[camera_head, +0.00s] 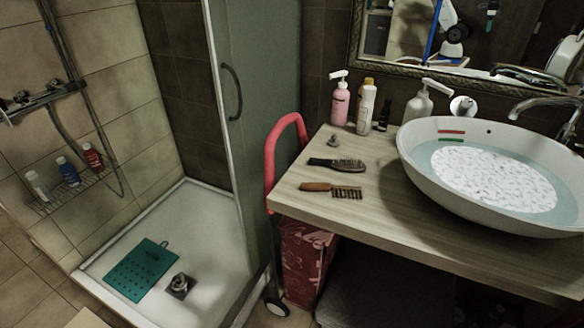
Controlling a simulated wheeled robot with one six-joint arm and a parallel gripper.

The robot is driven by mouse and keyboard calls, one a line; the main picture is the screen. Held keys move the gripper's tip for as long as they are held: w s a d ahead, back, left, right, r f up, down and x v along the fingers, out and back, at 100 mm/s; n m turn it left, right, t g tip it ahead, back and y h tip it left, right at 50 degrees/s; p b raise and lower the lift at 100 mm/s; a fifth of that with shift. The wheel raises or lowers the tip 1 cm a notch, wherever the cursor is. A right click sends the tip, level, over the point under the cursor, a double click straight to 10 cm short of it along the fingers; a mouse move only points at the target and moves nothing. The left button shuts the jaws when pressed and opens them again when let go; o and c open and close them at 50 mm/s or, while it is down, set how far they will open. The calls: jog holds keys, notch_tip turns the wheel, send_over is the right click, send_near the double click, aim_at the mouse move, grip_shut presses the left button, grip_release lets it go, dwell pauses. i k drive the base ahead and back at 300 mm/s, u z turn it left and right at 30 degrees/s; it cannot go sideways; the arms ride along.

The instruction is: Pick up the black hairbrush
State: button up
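The black hairbrush (338,165) lies on the wooden counter (390,232), left of the basin. Its dark handle points left and its bristled head is at the right. A second brush or comb with a brown handle (330,190) lies just in front of it, apart from it. My gripper is not clearly visible in this view.
The white vessel basin (408,160) fills the counter's right side. A pink pump bottle (340,103), a white bottle (366,108) and a pale pump bottle (418,104) stand behind the brushes. A small grey object (333,141) lies near. A red trolley handle (270,165) rises at the counter's left edge.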

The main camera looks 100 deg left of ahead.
aim_at(343, 165)
jog(key=u, duration=2.7)
